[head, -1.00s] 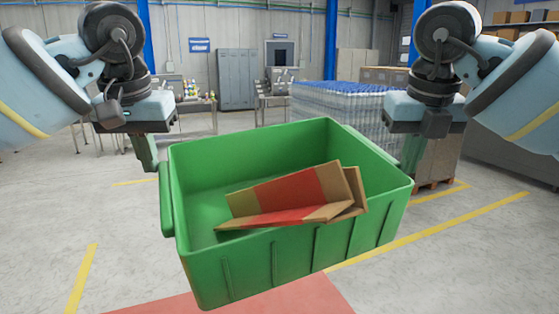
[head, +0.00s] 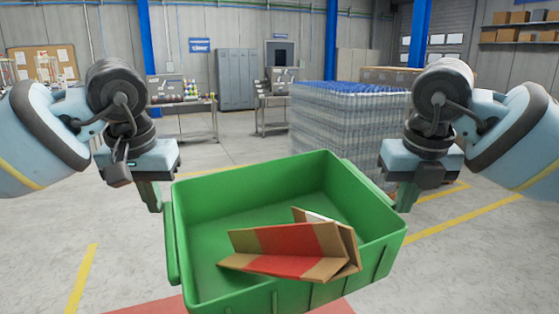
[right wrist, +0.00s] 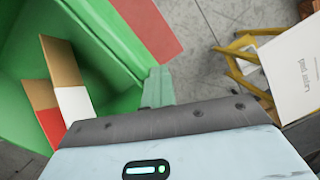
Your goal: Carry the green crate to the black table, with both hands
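The green crate (head: 205,189) hangs in front of me in the head view, above the floor and a little skewed, with its left handle showing. Folded brown and red cardboard (head: 290,248) lies inside it. My left gripper (head: 152,198) is at the crate's left side and my right gripper (head: 405,197) at its right side; both appear shut on it, though the contacts are largely hidden. In the right wrist view, a finger (right wrist: 158,88) meets the crate's wall (right wrist: 105,40). I cannot make out a black table.
A pallet of wrapped bottles (head: 345,125) stands ahead to the right. Metal worktables (head: 190,104) stand at the back left. A red floor area (head: 150,306) lies below the crate. The right wrist view shows a yellow frame (right wrist: 245,65) and white sign (right wrist: 292,70). Floor ahead left is clear.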

